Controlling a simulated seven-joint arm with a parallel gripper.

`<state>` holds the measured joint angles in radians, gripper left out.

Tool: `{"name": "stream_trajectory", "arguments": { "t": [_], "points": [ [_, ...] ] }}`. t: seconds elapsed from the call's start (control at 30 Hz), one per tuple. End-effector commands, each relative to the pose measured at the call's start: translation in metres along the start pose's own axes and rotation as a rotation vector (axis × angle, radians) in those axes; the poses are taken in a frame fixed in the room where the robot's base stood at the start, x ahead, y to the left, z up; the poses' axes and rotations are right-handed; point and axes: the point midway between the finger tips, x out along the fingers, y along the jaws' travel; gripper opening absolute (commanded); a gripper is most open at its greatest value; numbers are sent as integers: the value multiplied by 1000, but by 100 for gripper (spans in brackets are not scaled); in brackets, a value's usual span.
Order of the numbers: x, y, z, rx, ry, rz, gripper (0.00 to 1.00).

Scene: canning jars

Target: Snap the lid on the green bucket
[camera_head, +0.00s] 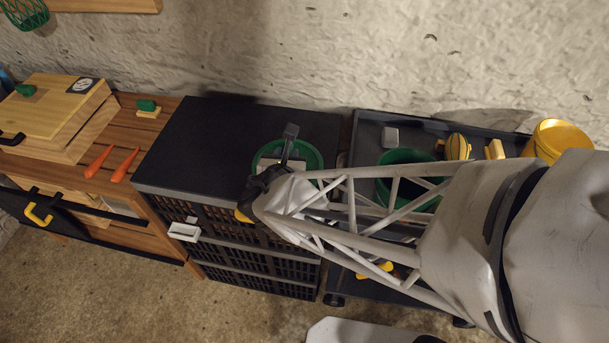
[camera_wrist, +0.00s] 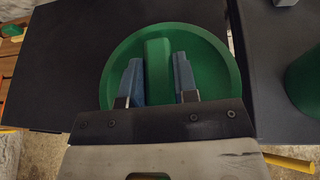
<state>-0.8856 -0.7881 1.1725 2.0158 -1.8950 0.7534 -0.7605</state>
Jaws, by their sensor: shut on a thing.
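The green lid (camera_head: 312,154) is a round disc with a raised bar handle across its middle. It is at the right part of the black cabinet top; I cannot tell if it touches the surface. In the wrist view, my gripper (camera_wrist: 157,82) has one finger on each side of the handle (camera_wrist: 157,55), shut on it. In the head view my gripper (camera_head: 285,152) is partly hidden by my arm. The open green bucket (camera_head: 397,156) stands in the dark tray to the right, partly behind my arm. Its edge shows at the right of the wrist view (camera_wrist: 306,82).
The dark tray (camera_head: 367,123) also holds a grey block (camera_head: 390,136), small yellow things (camera_head: 458,147) and a yellow bucket (camera_head: 556,138). The black cabinet top (camera_head: 205,135) is clear left of the lid. A wooden bench with a box (camera_head: 55,108) and carrots (camera_head: 124,165) stands left.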

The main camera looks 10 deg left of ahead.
Motion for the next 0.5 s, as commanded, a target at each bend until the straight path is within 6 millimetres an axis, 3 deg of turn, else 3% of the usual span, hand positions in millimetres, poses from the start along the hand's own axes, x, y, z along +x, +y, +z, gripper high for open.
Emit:
{"name": "stream_trajectory", "arguments": {
  "t": [0.2, 0.5],
  "points": [
    [40, 52, 38, -30, 2, 86, 2],
    [91, 114, 90, -83, 3, 212, 2]
  ]
}}
